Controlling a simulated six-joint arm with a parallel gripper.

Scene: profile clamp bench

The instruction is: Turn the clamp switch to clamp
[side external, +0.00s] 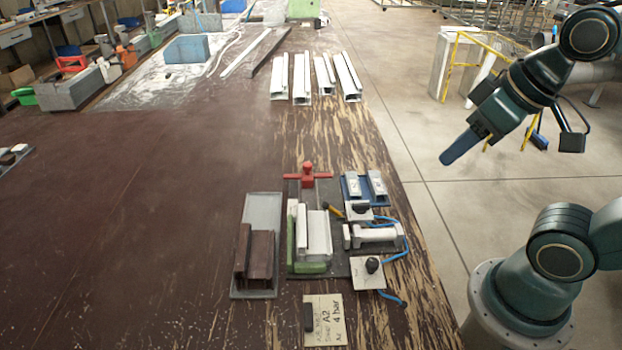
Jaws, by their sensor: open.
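Two pale plates with black switch knobs sit at the right of the bench fixture. The nearer plate (367,281) carries a round black knob (372,265). The farther plate (359,217) carries a dark knob (360,208). Their labels are too small to read, so I cannot tell which is the clamp switch or how it is set. Between them lies a white cylinder-like clamp unit (375,235) with blue hose. A white profile (318,235) stands in the green stop (309,267). My gripper (445,158) is open and empty, high to the right of the bench, apart from everything.
A red T-shaped piece (307,175) stands behind the fixture. A blue holder (365,190) bears short white pieces. Left is a grey tray (265,208) with brown profiles. A card (325,325) reads "A2 4 bar". Several white profiles (301,80) lie farther back.

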